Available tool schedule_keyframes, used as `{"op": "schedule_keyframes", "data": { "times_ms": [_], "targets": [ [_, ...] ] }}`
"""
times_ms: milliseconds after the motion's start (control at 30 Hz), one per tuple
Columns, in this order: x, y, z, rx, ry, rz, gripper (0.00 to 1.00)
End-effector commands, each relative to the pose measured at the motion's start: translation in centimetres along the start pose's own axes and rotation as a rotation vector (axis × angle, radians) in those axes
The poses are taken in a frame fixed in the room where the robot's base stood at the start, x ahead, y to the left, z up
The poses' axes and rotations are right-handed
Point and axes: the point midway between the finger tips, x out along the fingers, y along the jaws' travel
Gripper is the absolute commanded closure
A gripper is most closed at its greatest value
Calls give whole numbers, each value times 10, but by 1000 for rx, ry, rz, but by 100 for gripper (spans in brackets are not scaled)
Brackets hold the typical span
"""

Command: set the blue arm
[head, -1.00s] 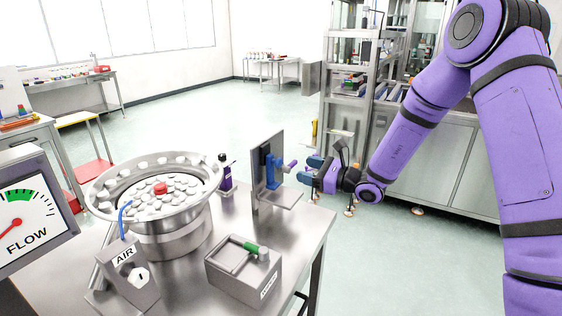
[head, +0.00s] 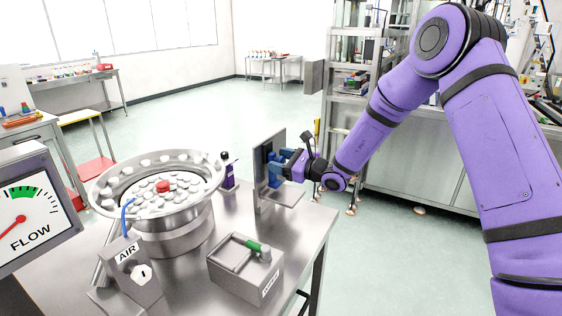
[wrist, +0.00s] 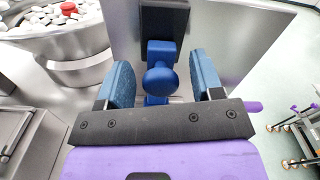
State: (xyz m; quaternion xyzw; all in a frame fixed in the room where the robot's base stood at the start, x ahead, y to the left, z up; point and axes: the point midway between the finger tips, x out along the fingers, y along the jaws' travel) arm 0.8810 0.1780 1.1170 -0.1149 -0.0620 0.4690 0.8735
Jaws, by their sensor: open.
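The blue arm (wrist: 161,78) is mounted on an upright metal plate (wrist: 233,40) and ends in a round blue knob. In the wrist view my gripper (wrist: 164,80) is open, with one blue-padded finger on each side of the knob and a visible gap on both sides. In the head view my gripper (head: 289,164) is at the plate's right side, and its fingers largely hide the blue arm (head: 272,170).
A steel bowl (head: 110,190) holding white caps and one red cap stands to the left. A flow gauge (head: 30,215) is at far left.

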Motion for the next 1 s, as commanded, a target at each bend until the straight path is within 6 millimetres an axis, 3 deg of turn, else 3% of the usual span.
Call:
{"op": "schedule_keyframes", "data": {
  "times_ms": [33,300,467,700,933,967,1000],
  "targets": [
    [0,0,0,0,0,0,42],
    [0,0,0,0,0,0,100],
    [0,-2,5,-2,-1,0,100],
    [0,-8,30,-1,0,-1,100],
    [0,-9,31,-2,-3,-2,100],
    [0,-9,31,-2,-3,-2,63],
    [0,-9,31,-2,-4,-2,54]
  ]
}}
